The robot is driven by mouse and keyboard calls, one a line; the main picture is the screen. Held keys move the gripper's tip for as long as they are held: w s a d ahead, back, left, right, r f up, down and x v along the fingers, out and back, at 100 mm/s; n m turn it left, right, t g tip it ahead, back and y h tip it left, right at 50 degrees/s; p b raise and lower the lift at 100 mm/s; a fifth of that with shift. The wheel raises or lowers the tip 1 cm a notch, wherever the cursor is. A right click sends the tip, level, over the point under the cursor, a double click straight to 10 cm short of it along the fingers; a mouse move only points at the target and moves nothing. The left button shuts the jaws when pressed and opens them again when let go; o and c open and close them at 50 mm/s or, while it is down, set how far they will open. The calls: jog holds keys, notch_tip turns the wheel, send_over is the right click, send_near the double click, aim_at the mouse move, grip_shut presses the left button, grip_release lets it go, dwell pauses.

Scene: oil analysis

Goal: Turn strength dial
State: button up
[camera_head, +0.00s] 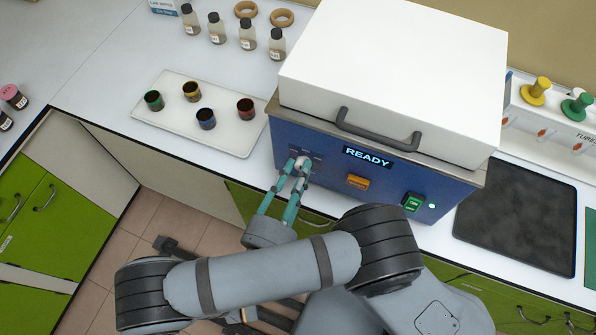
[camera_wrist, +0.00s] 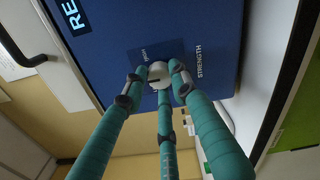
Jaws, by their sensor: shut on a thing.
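The strength dial (camera_wrist: 159,73) is a round white knob with a dark mark on the blue front of the machine. In the wrist view it sits beside the word "STRENGTH", with a smaller label on its other side. My gripper (camera_wrist: 160,78) has its teal fingers closed around the dial. In the head view my gripper (camera_head: 301,166) reaches the left part of the machine's front panel (camera_head: 330,180), and its fingertips mostly cover the dial. The dial's exact setting cannot be read.
The machine has a white lid (camera_head: 400,70) with a dark handle (camera_head: 378,135), a lit "READY" display (camera_head: 367,157), an orange button (camera_head: 358,182) and a green switch (camera_head: 413,202). A white tray (camera_head: 240,145) with several dark cups stands left. A black mat (camera_head: 520,215) lies right.

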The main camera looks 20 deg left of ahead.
jog(key=shift+n, duration=0.3)
jog(key=n, duration=1.1)
jog(key=shift+n, duration=0.3)
dwell(0.5)
jog(key=o, duration=1.2)
jog(key=shift+c, duration=0.2)
jog(key=shift+s, duration=0.1)
jog(key=s, duration=1.1)
jog(key=shift+s+d, duration=0.25)
jog(key=shift+s, duration=0.15)
